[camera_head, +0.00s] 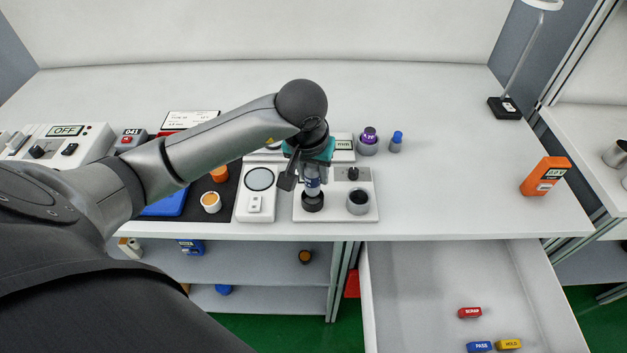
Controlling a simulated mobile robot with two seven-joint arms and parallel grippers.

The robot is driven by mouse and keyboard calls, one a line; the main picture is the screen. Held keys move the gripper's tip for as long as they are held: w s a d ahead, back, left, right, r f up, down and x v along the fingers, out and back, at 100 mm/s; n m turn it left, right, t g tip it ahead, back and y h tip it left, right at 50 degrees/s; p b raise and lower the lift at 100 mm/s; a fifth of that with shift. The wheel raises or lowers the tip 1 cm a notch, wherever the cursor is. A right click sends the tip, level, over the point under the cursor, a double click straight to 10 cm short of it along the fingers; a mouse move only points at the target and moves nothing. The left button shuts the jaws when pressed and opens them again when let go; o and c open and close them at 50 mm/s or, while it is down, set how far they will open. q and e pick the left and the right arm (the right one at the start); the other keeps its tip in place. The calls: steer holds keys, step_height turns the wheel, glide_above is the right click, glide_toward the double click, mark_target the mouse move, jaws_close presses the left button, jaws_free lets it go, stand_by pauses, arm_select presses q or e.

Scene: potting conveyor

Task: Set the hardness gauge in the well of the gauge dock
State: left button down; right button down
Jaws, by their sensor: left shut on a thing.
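My left gripper (312,168) reaches down from above and is shut on a slim upright thing with a white and blue body (312,187), which looks like the hardness gauge. Its upper part is hidden by the gripper. Below it is a round black part (312,203) at the left of a pale plate that looks like the gauge dock (335,213). I cannot tell whether this black part is the gauge's foot or the well's rim, or whether the gauge is seated. My right gripper is not in view.
A white device with a round dial (260,180) stands close left of the plate. Purple-topped (369,142) and blue-topped (396,141) items stand behind right. An orange meter (545,176) is far right. An open drawer (430,300) lies below. The right tabletop is mostly clear.

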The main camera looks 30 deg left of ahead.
arm_select(q)
step_height(320, 180, down, 3)
steer(key=shift+r, duration=0.2)
steer(key=shift+f, duration=0.1)
steer(key=c, duration=0.5)
jaws_free()
